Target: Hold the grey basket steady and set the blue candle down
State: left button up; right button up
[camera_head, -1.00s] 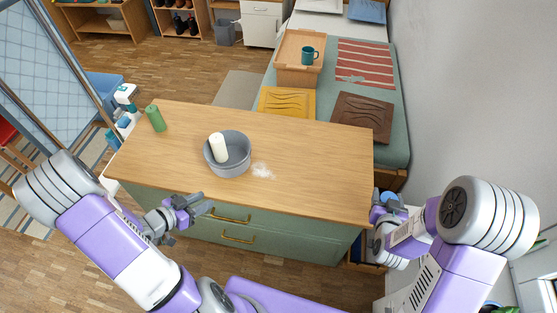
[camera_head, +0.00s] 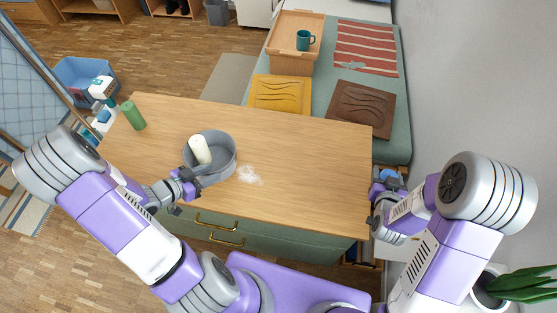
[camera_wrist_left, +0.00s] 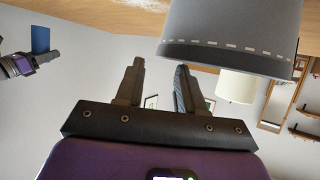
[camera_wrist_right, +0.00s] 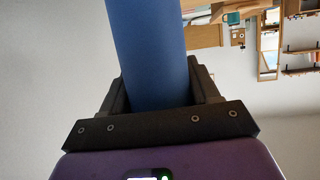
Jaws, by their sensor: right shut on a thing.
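The grey basket (camera_head: 226,168) stands on the wooden tabletop with a white candle (camera_head: 200,150) inside it. My left gripper (camera_head: 190,183) is at the basket's near left side. In the left wrist view its fingers (camera_wrist_left: 158,80) are apart with nothing between them, and the basket wall (camera_wrist_left: 230,35) is close beside one finger; I cannot tell whether they touch. My right gripper (camera_wrist_right: 160,85) is shut on the blue candle (camera_wrist_right: 150,45). In the head view the blue candle (camera_head: 389,176) shows only partly, off the table's right edge, among the right arm parts.
A green candle (camera_head: 133,115) stands at the table's back left. White powder or crumbs (camera_head: 249,175) lie right of the basket. The right half of the tabletop (camera_head: 315,165) is clear. Behind it is a bench with a yellow cushion (camera_head: 279,94) and a brown cushion (camera_head: 361,108).

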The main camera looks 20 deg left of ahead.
pick_arm(q)
jog(key=b+x, duration=0.1)
jog(key=x, duration=0.4)
jog(key=shift+w, duration=0.1)
jog(key=shift+d, duration=0.1)
